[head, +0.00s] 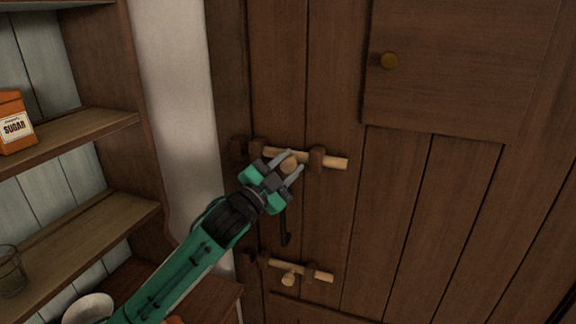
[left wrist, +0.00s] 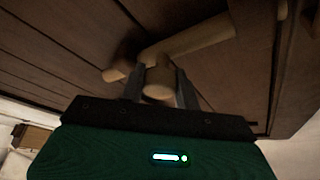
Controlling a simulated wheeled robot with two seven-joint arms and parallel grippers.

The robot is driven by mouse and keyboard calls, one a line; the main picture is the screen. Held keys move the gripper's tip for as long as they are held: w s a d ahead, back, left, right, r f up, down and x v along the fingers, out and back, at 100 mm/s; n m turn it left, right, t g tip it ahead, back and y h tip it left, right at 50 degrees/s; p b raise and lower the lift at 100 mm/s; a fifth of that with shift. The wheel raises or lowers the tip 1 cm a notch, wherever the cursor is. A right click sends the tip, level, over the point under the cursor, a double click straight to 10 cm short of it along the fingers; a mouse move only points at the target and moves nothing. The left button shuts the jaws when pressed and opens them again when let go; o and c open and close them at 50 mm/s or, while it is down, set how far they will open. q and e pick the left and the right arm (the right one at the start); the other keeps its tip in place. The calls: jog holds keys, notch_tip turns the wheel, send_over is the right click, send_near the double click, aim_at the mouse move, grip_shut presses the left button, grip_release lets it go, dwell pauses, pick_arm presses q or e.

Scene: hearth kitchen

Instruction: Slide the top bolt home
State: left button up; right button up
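The top bolt (head: 334,162) is a pale wooden rod with a round knob, lying across the dark plank door. It passes through two dark brackets, and its right end sticks out beyond the right bracket (head: 317,159). Its left end is near the left bracket (head: 256,149); a dark keeper (head: 238,150) sits left of that. My left gripper (head: 292,162) has its fingers on either side of the knob. In the left wrist view, the knob (left wrist: 158,84) fills the gap between the fingers, so the gripper appears shut on it. My right gripper is not in view.
A lower bolt (head: 318,275) with a hanging knob sits below on the same door. Wooden shelves (head: 90,128) with an orange sugar box (head: 15,124) and a glass (head: 11,272) stand at left.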

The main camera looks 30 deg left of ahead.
aim_at(282, 151)
pick_arm(q)
grip_shut()
jog(key=shift+a+f, duration=0.15)
jog(key=shift+a, duration=0.15)
jog(key=a, duration=0.2)
jog(key=s+a+b, duration=0.1)
jog(key=a, duration=0.1)
jog(key=o, duration=0.8)
grip_release()
jog(key=shift+o, duration=0.7)
jog(key=shift+s+a, duration=0.1)
jog(key=shift+a, duration=0.15)
